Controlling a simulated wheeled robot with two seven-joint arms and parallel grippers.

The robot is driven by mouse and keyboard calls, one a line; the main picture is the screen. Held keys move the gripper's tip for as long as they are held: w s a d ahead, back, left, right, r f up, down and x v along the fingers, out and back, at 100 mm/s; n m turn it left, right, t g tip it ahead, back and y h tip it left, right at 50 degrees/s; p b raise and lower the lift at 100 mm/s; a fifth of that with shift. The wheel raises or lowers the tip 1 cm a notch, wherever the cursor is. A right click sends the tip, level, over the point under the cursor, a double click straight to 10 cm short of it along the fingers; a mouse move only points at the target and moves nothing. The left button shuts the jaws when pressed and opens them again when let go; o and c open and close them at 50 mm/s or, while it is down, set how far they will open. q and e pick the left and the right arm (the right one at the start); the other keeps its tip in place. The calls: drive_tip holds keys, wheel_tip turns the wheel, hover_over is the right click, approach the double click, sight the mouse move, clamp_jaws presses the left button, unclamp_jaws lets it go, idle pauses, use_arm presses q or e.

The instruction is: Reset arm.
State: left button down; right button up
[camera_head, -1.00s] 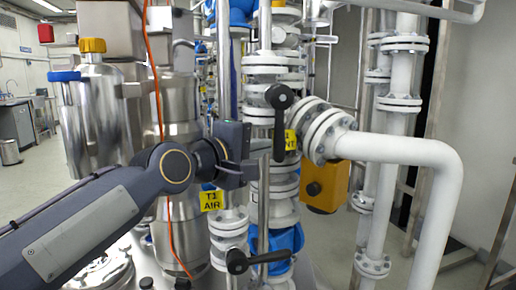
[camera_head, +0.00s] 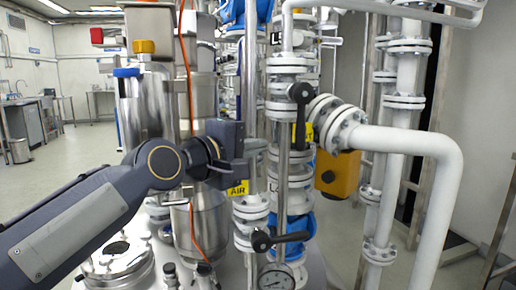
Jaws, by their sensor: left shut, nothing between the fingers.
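My left arm comes in from the left in the head view, and its dark grey gripper (camera_head: 238,168) is at the middle, in front of the steel vessel and pipes. The gripper is shut and empty. It is just left of the white flanged valve column and overlaps the top of the yellow AIR tag (camera_head: 238,188) in the picture. I cannot tell whether it touches anything. My right gripper is not in view.
A black valve handle (camera_head: 301,92) hangs upper right of the gripper, and another black handle (camera_head: 280,240) sticks out below. A thick white pipe (camera_head: 405,143) bends down at right. A pressure gauge (camera_head: 276,277) is at the bottom. Open floor (camera_head: 60,180) lies at left.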

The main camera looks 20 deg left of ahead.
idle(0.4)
use_arm(q)
drive_tip(key=s+f+m+g+y, duration=0.1)
drive_tip(key=s+f+m+g, duration=0.25)
drive_tip(key=s+f, duration=0.65)
drive_tip(key=s+f+m+g, duration=0.35)
drive_tip(key=s+f, duration=0.35)
drive_tip(key=f, duration=0.8)
drive_tip(key=s+f+m+g+y, duration=0.1)
drive_tip(key=s+f+m+g, duration=0.3)
drive_tip(key=s+f, duration=0.6)
wheel_tip(320, 180, up, 27)
drive_tip(key=w+m+p, duration=0.1)
drive_tip(key=p, duration=2.8)
drive_tip(key=shift+w+a+r+p, duration=0.2)
drive_tip(key=shift+w+a+p, duration=0.1)
drive_tip(key=shift+a, duration=0.1)
